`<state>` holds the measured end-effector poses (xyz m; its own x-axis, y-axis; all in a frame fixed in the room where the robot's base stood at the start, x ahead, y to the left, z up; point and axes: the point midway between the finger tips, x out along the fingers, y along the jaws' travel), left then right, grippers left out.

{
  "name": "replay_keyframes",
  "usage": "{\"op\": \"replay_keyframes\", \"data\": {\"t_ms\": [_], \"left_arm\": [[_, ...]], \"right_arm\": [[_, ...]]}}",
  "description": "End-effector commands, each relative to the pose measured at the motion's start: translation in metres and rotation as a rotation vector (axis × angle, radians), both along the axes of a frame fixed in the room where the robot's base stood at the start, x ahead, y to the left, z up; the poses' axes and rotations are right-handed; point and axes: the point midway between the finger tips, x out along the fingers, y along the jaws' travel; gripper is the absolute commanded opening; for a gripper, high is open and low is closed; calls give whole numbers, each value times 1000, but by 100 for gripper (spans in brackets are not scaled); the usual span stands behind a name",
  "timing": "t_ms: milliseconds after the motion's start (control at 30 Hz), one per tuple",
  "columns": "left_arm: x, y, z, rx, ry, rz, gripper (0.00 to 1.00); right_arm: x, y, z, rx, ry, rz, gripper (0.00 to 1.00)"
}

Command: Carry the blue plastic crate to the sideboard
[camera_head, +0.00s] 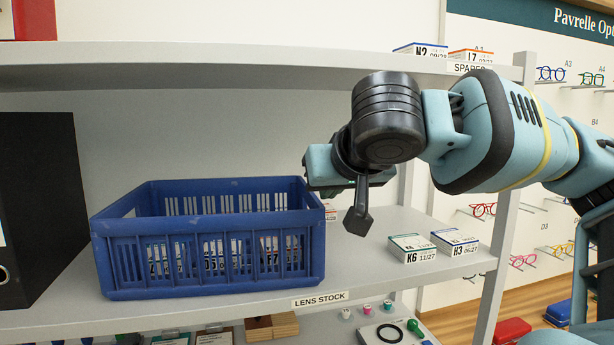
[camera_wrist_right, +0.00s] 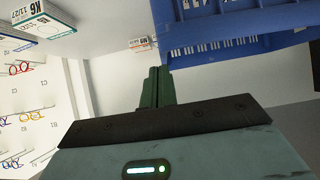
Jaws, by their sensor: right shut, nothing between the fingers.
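The blue plastic crate (camera_head: 215,275) stands upright on the grey shelf marked LENS STOCK (camera_head: 390,280). Small white boxes show through its slotted front wall. My right gripper (camera_head: 358,222) is just right of the crate, above the shelf. It is shut and empty, its fingers pointing down in the head view. In the right wrist view its closed fingers (camera_wrist_right: 157,88) show beside the crate (camera_wrist_right: 230,48), which fills the upper right. I cannot tell whether they touch the crate. My left gripper is not in view. No sideboard shows.
Lens boxes (camera_head: 412,247) stand right of my gripper. A black binder (camera_head: 38,200) stands left of the crate. An upper shelf (camera_head: 250,62) runs above. A post (camera_head: 507,215) stands at the right end. Glasses hang on the wall behind.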

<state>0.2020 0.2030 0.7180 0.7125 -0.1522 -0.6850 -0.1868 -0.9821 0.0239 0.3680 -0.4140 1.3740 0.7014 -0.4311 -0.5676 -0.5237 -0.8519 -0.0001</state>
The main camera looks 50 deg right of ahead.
Motion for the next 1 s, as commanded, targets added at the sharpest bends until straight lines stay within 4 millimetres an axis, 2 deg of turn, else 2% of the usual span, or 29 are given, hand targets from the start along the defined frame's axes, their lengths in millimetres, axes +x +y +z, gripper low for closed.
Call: {"op": "replay_keyframes", "data": {"t_ms": [267,800,900,1000], "left_arm": [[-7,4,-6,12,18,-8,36],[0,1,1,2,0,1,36],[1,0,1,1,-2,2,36],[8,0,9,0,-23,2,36]], "right_arm": [[11,-7,0,3,2,-1,0],[92,-57,0,0,1,-2,0],[104,-64,-1,-1,1,0,0],[101,-63,-4,0,-2,2,0]]}}
